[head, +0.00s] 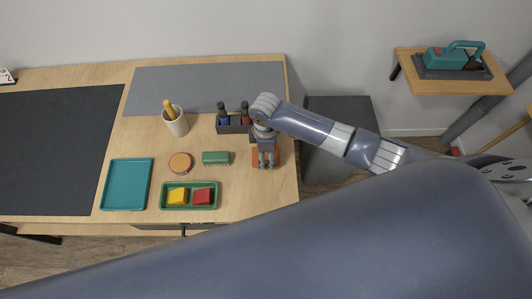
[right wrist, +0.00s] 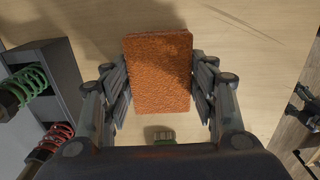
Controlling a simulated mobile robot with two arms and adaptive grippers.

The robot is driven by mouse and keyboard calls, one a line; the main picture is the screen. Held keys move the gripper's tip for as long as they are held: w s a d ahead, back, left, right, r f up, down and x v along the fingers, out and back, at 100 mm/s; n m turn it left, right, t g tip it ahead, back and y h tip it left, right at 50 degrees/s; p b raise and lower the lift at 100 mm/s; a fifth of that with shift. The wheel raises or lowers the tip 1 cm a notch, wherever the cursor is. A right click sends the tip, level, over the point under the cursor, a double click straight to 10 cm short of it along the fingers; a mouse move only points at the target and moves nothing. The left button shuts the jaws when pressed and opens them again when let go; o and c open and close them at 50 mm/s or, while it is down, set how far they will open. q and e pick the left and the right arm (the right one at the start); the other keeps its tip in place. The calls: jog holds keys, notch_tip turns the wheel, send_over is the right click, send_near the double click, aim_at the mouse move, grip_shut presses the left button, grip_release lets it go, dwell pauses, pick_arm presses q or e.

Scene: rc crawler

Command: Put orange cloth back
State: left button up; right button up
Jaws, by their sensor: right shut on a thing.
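The orange cloth (right wrist: 160,75) looks like a thick, rough-textured rectangular pad. In the right wrist view it sits between the two fingers of my right gripper (right wrist: 161,85), which is shut on its sides. In the head view my right gripper (head: 266,162) points down over the right part of the table and hides most of the cloth; an orange edge (head: 277,156) shows beside the fingers. I cannot tell whether the cloth touches the tabletop. My left gripper is not in view.
Left of the gripper are a green block (head: 216,158), a round orange-topped tin (head: 180,163), a green tray (head: 175,206) with yellow and red pieces, and a teal tray (head: 124,186). A dark holder (head: 233,128) with shock absorbers and a cup (head: 176,123) stand behind.

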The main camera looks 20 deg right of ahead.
jog(key=shift+f, duration=0.55)
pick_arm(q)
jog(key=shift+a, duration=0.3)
pick_arm(e)
jog(key=shift+f, duration=0.2)
jog(key=o, duration=1)
jog(key=shift+c, duration=0.2)
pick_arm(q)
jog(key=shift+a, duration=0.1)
